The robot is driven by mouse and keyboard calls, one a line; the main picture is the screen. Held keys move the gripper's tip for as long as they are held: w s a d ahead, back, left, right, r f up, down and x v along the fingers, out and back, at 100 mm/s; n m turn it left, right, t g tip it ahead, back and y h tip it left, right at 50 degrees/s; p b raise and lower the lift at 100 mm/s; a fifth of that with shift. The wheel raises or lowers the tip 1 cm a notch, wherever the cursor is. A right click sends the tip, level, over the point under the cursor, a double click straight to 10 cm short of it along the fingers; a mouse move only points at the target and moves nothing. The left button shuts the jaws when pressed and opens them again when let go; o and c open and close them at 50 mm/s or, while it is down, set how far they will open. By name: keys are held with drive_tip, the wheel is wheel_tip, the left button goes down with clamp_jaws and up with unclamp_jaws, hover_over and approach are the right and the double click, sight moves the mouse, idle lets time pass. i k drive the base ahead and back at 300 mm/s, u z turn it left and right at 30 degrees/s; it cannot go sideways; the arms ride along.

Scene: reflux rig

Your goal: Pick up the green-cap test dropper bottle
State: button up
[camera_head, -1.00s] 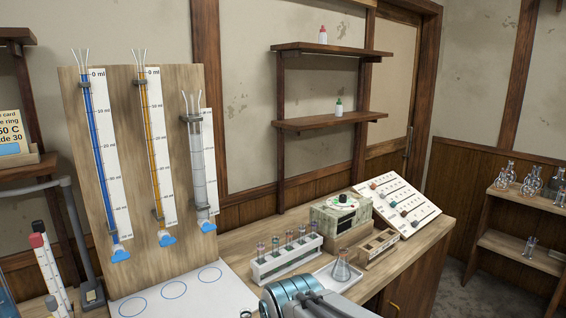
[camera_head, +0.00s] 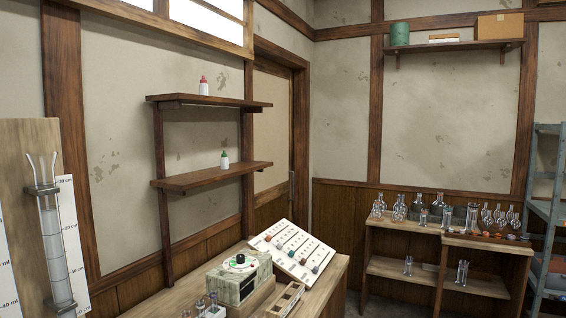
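The green-cap dropper bottle (camera_head: 224,160) is small and white. It stands upright on the lower wall shelf (camera_head: 212,176), left of the picture's middle. A similar white bottle with a red cap (camera_head: 204,86) stands on the upper wall shelf (camera_head: 210,101), a little to the left and above. My gripper is not in the head view now, so its state does not show.
Below the shelves, the bench (camera_head: 330,270) holds a green-dialled box (camera_head: 240,278), a wooden rack (camera_head: 284,300) and a sloped white panel (camera_head: 298,249). A graduated-tube board (camera_head: 22,150) stands at left. Glassware fills a low cabinet (camera_head: 400,225) at right.

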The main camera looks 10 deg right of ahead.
sight(224, 160)
drive_tip(key=z, duration=1.25)
drive_tip(key=i, duration=3)
drive_tip(key=u, duration=2.4)
